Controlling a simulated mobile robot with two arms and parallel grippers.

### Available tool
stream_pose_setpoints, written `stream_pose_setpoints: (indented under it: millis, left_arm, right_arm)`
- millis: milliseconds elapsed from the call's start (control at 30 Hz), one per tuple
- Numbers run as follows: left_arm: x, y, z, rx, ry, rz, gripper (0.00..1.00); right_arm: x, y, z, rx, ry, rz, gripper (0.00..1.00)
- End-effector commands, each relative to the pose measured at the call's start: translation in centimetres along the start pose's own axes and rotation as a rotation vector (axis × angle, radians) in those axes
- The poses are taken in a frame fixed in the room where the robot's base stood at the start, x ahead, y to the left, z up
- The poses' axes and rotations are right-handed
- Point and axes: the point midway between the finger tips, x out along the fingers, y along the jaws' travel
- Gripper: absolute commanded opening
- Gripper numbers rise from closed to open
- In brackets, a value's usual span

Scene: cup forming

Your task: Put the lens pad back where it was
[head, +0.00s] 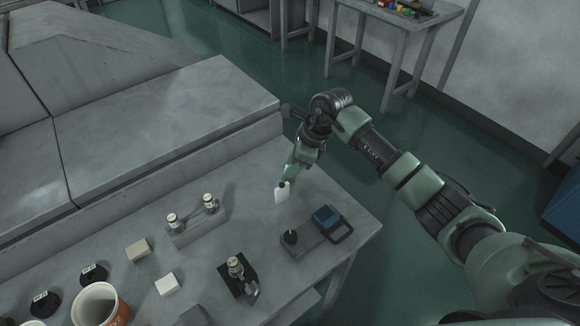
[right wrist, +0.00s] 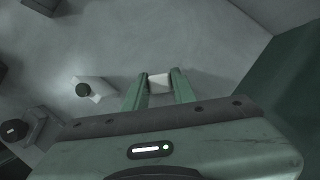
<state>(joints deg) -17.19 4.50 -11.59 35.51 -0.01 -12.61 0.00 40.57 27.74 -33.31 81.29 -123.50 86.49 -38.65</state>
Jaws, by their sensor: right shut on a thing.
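My right gripper (head: 286,183) is above the back right part of the grey table, pointing down. It is shut on a small white pad, which I take to be the lens pad (head: 281,195). In the right wrist view, the pad (right wrist: 160,83) shows between the two green fingers (right wrist: 158,88). I cannot tell whether the pad touches the table. Another white block (head: 168,284) and a beige block (head: 138,249) lie further left on the table. My left gripper is not in view.
Right of centre stands a grey plate with a black knob (head: 290,237) and a blue-topped device (head: 326,217). A metal-topped fixture (head: 236,268) is in front, a two-post stand (head: 190,220) to the left. A white-lined cup (head: 98,303) is at the lower left. Bare table surrounds the pad.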

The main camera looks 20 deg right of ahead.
Motion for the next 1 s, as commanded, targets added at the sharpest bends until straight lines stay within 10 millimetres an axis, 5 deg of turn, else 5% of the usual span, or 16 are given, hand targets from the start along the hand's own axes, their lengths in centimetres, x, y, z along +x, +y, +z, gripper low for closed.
stream_pose_setpoints:
  millis: [167, 200, 267, 667, 1000]
  left_arm:
    - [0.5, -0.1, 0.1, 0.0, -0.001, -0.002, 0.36]
    - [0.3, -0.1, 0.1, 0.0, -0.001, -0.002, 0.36]
    - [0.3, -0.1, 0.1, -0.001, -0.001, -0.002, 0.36]
    - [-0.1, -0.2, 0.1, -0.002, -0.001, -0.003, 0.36]
    - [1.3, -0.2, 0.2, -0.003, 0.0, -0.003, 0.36]
  right_arm:
    - [0.4, 0.0, -0.2, 0.0, 0.001, 0.0, 0.0]
    - [0.3, 0.0, -0.1, 0.0, 0.0, 0.0, 0.34]
    - [0.2, 0.0, -0.1, 0.0, 0.0, 0.0, 0.48]
    - [-0.3, 0.0, 0.1, 0.0, 0.0, 0.0, 0.48]
    - [-6.8, -0.2, -0.1, -0.001, 0.001, -0.007, 0.48]
